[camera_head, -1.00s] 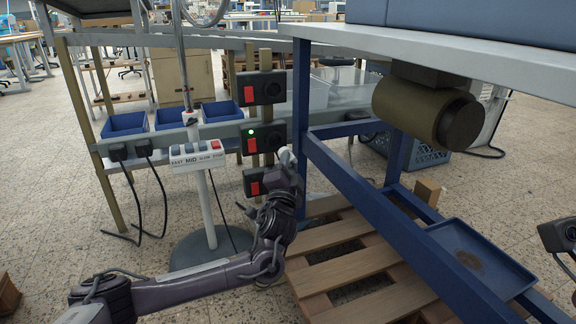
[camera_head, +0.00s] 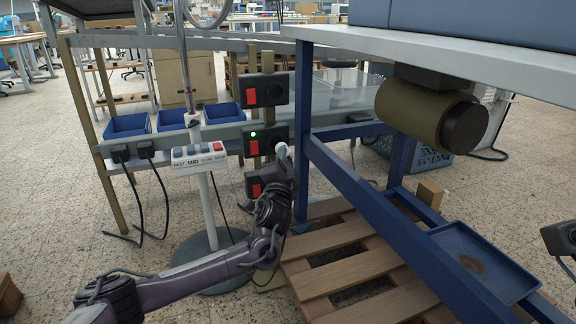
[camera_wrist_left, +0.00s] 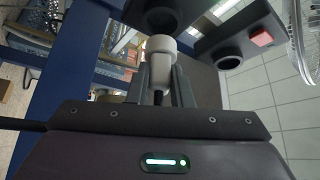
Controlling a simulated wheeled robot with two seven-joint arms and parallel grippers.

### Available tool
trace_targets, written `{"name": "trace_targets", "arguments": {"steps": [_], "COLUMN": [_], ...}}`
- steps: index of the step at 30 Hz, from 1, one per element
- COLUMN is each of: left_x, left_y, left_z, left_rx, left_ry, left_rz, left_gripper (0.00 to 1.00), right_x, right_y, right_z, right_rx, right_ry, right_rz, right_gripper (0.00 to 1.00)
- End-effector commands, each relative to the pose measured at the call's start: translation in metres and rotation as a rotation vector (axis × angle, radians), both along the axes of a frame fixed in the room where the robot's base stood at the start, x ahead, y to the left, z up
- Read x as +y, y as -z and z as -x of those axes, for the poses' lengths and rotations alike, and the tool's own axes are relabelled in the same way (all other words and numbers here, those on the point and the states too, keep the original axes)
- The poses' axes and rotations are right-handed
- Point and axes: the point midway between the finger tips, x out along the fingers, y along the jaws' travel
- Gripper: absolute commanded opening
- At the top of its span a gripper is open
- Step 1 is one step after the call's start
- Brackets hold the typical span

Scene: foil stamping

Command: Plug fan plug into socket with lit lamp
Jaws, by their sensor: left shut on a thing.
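Three dark socket boxes with red switches hang in a column on a post: top (camera_head: 265,90), middle (camera_head: 264,140) and bottom, partly hidden (camera_head: 254,184). A green lamp (camera_head: 253,134) is lit on the middle box. My left gripper (camera_head: 281,160) is shut on the white fan plug (camera_head: 281,150), which is at the right part of the middle box. In the left wrist view the plug (camera_wrist_left: 161,48) sits between the fingers (camera_wrist_left: 160,84), its head pointing at a dark round outlet (camera_wrist_left: 157,17). I cannot tell whether they touch.
A white fan stand with a speed button panel (camera_head: 198,158) stands left of the boxes. Two black plugs (camera_head: 132,151) sit on the rail farther left. A blue table frame (camera_head: 345,180) is close on the right, above a wooden pallet (camera_head: 335,262).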

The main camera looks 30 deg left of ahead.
Motion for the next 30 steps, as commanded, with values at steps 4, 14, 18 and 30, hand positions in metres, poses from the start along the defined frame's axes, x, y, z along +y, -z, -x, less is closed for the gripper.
{"name": "trace_targets", "arguments": {"steps": [4, 14, 18, 30], "left_x": [0.009, 0.015, 0.016, 0.016], "left_y": [0.001, 0.000, 0.000, 0.000], "left_z": [-0.008, -0.014, -0.014, -0.014], "left_rx": [0.000, 0.000, 0.000, 0.001], "left_ry": [-0.001, 0.001, 0.001, 0.001], "left_rz": [0.001, 0.002, 0.002, 0.003], "left_gripper": [0.00, 0.00, 0.00, 0.00], "right_x": [0.000, 0.001, 0.001, 0.001], "right_y": [0.000, -0.003, -0.003, -0.004], "right_z": [0.002, 0.004, 0.004, 0.004], "right_rx": [-0.008, -0.014, -0.013, -0.016], "right_ry": [0.000, 0.002, 0.001, -0.001], "right_rz": [0.000, 0.001, 0.002, 0.001], "right_gripper": [0.00, 0.00, 0.00, 0.00]}}
